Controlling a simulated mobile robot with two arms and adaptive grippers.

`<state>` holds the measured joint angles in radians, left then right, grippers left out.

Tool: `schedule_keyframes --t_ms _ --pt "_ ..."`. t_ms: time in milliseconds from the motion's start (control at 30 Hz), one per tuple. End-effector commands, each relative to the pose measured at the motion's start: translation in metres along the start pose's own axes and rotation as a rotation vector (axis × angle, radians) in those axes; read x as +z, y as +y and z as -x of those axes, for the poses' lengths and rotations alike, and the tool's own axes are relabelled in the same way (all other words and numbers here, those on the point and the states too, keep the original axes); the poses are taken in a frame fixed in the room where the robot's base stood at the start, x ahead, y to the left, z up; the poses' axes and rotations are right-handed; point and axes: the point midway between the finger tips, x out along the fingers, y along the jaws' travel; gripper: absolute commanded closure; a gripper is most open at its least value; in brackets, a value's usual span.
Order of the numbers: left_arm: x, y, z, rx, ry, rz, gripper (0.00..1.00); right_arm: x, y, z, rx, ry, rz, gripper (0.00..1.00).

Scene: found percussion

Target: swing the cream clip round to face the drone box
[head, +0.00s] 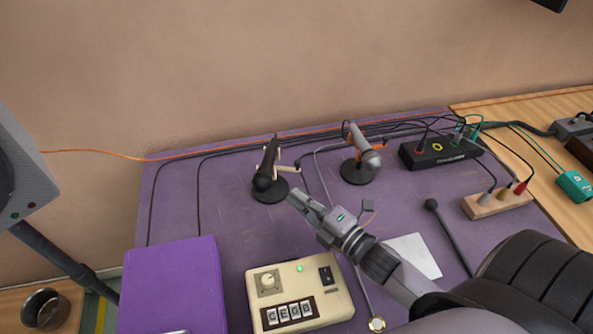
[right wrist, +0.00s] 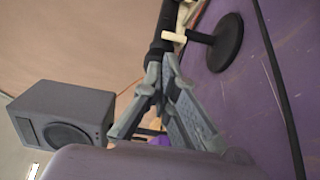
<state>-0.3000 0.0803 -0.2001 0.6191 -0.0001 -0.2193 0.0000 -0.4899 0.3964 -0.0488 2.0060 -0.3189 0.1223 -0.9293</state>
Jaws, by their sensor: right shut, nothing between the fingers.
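The cream clip (head: 287,168) holds a black microphone (head: 268,165) on a round black stand at the back middle of the purple table. The microphone's head points toward the front, slightly left. In the right wrist view the clip (right wrist: 174,36) is a pale bar beside the black microphone, just past my fingertips. The drone box (head: 335,291), which I take to be the cream box with lettered keys and a green light, is at the front. My right gripper (head: 294,195) is shut and empty, close to the stand's front right; contact is unclear. My left gripper is out of view.
A second microphone (head: 360,148) in an orange clip stands to the right. A black box (head: 438,151) with cables and a wooden block (head: 497,202) with plugs lie farther right. A purple box (head: 173,285) is front left. Cables run along the back.

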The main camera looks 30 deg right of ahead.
Motion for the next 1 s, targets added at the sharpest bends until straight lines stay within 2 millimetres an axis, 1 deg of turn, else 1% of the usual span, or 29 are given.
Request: schedule_keyframes --t_ms 33,100,267,300,400,500,633,1000 --pt "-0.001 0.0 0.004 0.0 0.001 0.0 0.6 0.0 0.003 -0.011 0.003 0.0 0.0 1.0" --pt "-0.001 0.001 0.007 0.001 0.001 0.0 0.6 0.0 0.004 -0.024 0.004 0.001 0.001 1.0" --pt "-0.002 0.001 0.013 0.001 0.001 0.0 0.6 0.001 0.003 -0.052 0.001 0.0 0.002 1.0" --pt "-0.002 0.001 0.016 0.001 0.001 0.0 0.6 0.011 0.003 -0.051 -0.002 -0.001 0.006 1.0" --pt "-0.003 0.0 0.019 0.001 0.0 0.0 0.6 0.024 0.001 -0.054 -0.003 0.0 0.003 1.0" --pt "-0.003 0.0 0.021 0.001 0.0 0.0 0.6 0.033 0.001 -0.056 -0.001 0.002 0.003 1.0" --pt "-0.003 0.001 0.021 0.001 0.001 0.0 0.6 0.038 0.0 -0.057 -0.001 0.001 0.001 1.0" --pt "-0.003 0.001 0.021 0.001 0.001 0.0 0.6 0.041 0.0 -0.055 -0.001 0.004 0.003 1.0"
